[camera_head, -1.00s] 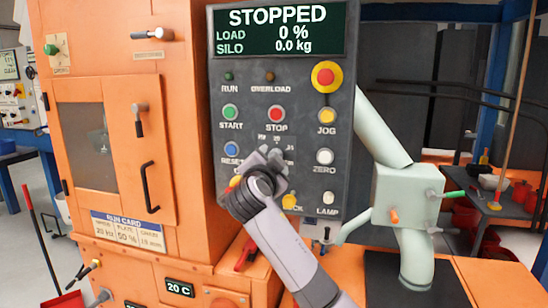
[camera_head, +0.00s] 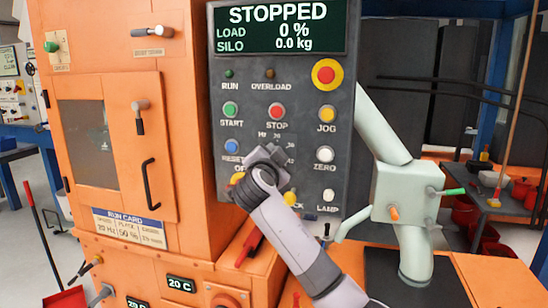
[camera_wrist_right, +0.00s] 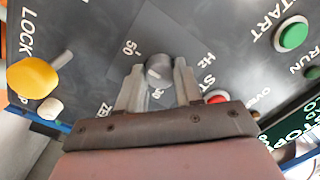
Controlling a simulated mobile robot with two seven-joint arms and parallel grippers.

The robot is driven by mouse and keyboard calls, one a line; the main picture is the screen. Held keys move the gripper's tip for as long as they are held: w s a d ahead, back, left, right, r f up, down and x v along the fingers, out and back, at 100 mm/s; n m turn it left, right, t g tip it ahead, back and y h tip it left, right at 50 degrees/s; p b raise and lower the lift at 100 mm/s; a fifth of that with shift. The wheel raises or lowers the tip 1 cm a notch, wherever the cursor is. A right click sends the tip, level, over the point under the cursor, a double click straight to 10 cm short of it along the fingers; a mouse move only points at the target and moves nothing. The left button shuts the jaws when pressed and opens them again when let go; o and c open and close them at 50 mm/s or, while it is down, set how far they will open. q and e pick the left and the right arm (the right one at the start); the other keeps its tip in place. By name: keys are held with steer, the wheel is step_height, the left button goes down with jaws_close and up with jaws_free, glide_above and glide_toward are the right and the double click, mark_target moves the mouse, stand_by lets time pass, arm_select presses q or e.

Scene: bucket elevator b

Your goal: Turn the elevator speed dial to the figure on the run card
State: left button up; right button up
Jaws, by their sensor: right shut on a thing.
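The speed dial (camera_wrist_right: 158,68) is a small grey round knob on the dark control panel (camera_head: 338,120), with "Hz", "30" and "50" printed around it. My right gripper (camera_wrist_right: 158,80) has its two fingers on either side of the knob, shut on it. In the head view my right gripper (camera_head: 268,160) covers the dial and most of its scale. The dial's exact setting is not readable. The run card (camera_head: 128,228) is a white and blue label on the orange cabinet; its speed figure is in Hz, but its digits are too blurred to be sure. My left gripper is not in view.
The display (camera_head: 278,27) reads STOPPED, 0 % and 0.0 kg. The green start button (camera_head: 231,110), red stop button (camera_head: 277,111) and red emergency button (camera_head: 326,74) are around the dial. A yellow lock knob (camera_wrist_right: 34,77) lies close by. A pale green pipe (camera_head: 384,127) stands at right.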

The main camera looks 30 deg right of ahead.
steer(key=shift+w+a+n+g+h+p, duration=0.1)
steer(key=shift+n+g+h+p, duration=0.65)
steer(key=shift+n, duration=4.9)
steer(key=shift+n+g+p, duration=0.1)
steer(key=shift+n+p, duration=1.3)
steer(key=shift+n, duration=4.2)
steer(key=shift+w+a+n+g+h+p, duration=0.1)
steer(key=shift+n+g+h+p, duration=0.65)
steer(key=shift+n, duration=4.9)
steer(key=shift+t+y+p, duration=0.3)
steer(key=shift+y, duration=0.1)
steer(key=o, duration=1)
steer(key=shift+o, duration=0.2)
